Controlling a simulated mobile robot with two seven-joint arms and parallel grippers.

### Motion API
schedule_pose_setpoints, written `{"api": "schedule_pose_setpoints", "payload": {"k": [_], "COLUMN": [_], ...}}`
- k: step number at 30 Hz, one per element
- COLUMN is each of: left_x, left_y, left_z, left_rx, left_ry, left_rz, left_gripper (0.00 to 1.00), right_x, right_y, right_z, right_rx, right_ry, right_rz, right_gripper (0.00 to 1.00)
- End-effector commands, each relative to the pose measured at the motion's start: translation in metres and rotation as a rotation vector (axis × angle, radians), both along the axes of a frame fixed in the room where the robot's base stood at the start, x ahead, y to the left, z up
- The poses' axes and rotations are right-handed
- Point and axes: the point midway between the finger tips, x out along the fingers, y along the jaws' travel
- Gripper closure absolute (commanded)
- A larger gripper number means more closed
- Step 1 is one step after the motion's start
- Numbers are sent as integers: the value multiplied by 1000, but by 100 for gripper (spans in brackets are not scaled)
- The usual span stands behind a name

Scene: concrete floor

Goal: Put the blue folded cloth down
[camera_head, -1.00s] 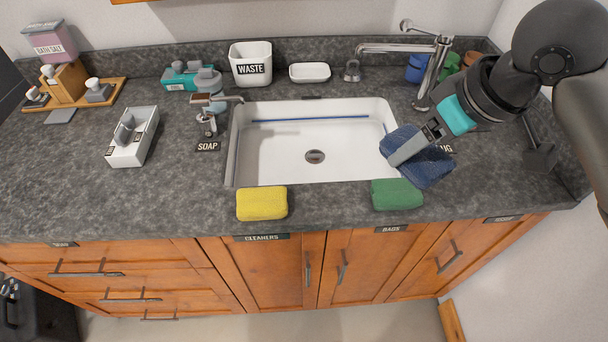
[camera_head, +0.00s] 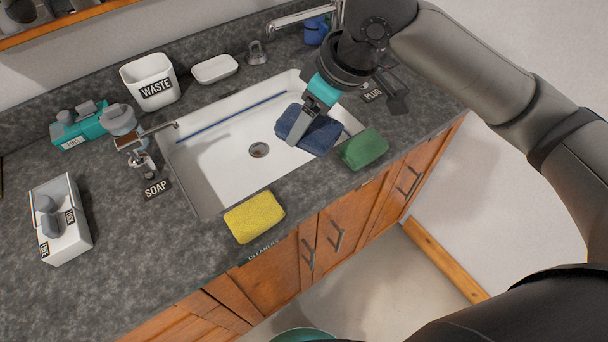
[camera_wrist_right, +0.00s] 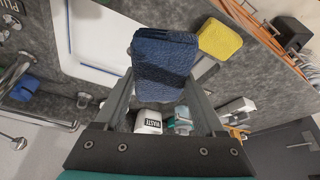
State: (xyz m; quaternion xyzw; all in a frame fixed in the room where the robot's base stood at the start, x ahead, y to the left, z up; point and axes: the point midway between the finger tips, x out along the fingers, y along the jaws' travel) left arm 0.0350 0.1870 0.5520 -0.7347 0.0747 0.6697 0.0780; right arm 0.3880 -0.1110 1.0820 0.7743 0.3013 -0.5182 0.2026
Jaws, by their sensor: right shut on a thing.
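The blue folded cloth (camera_head: 308,131) is held by my right gripper (camera_head: 304,124), over the right part of the white sink (camera_head: 215,150). In the right wrist view the cloth (camera_wrist_right: 165,58) sits between the fingertips of my right gripper (camera_wrist_right: 160,88), which is shut on it. Whether the cloth touches the sink cannot be told. My left gripper is not in view.
A yellow sponge (camera_head: 254,216) and a green sponge (camera_head: 363,149) lie on the counter along the sink's front edge. A faucet (camera_head: 300,16), white dish (camera_head: 215,69) and waste bin (camera_head: 150,80) stand behind. The counter at left front (camera_head: 120,270) is clear.

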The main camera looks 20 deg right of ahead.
Motion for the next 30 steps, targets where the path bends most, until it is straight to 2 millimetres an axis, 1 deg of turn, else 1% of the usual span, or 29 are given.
{"api": "schedule_pose_setpoints", "payload": {"k": [1,3,6,9,12,17,20,24,25,27,30], "left_x": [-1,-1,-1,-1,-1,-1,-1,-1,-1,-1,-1], "left_y": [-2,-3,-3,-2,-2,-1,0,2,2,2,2], "left_z": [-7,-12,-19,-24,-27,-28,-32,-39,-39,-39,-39], "left_rx": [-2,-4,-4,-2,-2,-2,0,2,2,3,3], "left_ry": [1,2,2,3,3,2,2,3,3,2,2], "left_rz": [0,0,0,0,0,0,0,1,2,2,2], "left_gripper": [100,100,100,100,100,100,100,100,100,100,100], "right_x": [-1,-1,-1,-1,0,0,0,-1,0,0,0], "right_y": [0,0,0,0,0,0,0,0,0,0,0], "right_z": [-20,-38,-64,-84,-96,-104,-116,-139,-142,-144,-143], "right_rx": [-1,0,-1,1,0,1,0,0,0,0,1], "right_ry": [6,5,5,2,0,0,0,1,0,-1,-2], "right_rz": [0,0,1,1,0,1,1,0,0,1,2], "right_gripper": [73,73,73,73,73,73,73,73,73,73,73]}}
